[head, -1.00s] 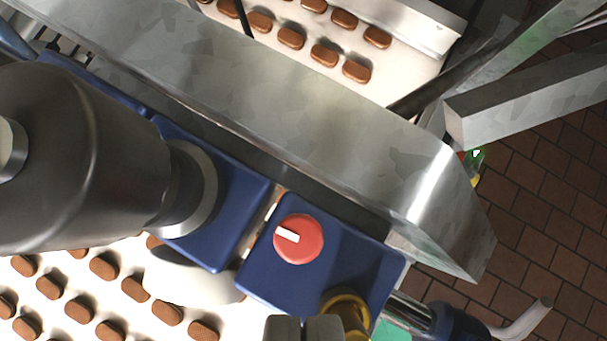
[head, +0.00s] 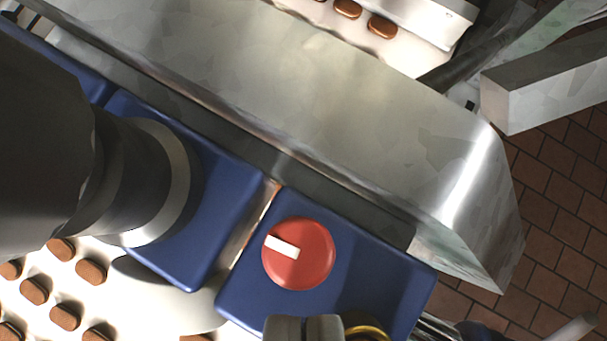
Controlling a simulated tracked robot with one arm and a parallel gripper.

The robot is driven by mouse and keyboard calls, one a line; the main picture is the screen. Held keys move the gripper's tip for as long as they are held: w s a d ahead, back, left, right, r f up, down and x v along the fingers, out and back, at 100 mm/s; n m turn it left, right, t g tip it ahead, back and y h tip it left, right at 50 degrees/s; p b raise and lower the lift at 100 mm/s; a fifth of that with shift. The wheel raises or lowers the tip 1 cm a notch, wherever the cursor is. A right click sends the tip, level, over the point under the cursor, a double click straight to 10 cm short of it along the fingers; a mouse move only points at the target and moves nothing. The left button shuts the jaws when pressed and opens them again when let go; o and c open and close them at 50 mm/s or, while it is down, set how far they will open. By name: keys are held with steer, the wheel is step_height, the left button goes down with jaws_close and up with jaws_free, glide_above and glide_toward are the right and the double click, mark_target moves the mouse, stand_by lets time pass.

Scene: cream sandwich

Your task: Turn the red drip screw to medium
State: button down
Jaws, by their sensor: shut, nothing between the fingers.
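The red drip screw (head: 303,262) is a round red knob on top of a blue block (head: 355,238). Its white pointer mark (head: 282,246) lies on the left side of the knob, pointing left and slightly up. My gripper (head: 304,322) shows at the bottom edge, just below the knob in the picture. Its two grey fingertips are together with nothing between them. The fingers appear apart from the knob, though the height gap is hard to tell. No marking for medium is readable.
A steel guard (head: 330,100) runs diagonally above the knob. A brass ring (head: 367,332) is partly visible beside my gripper. Brown biscuits (head: 65,316) lie on a white belt.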

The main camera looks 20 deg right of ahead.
steer(key=shift+w+d, duration=0.15)
steer(key=shift+w, duration=0.1)
stand_by(0.8)
steer(key=shift+s+a+b, duration=0.1)
steer(key=shift+a+b, duration=0.1)
steer(key=shift+b, duration=0.1)
stand_by(0.3)
steer(key=shift+s+a, duration=0.1)
steer(key=shift+s, duration=0.1)
step_height(320, 180, up, 6)
steer(key=p, duration=0.5)
steer(key=shift+p, duration=0.35)
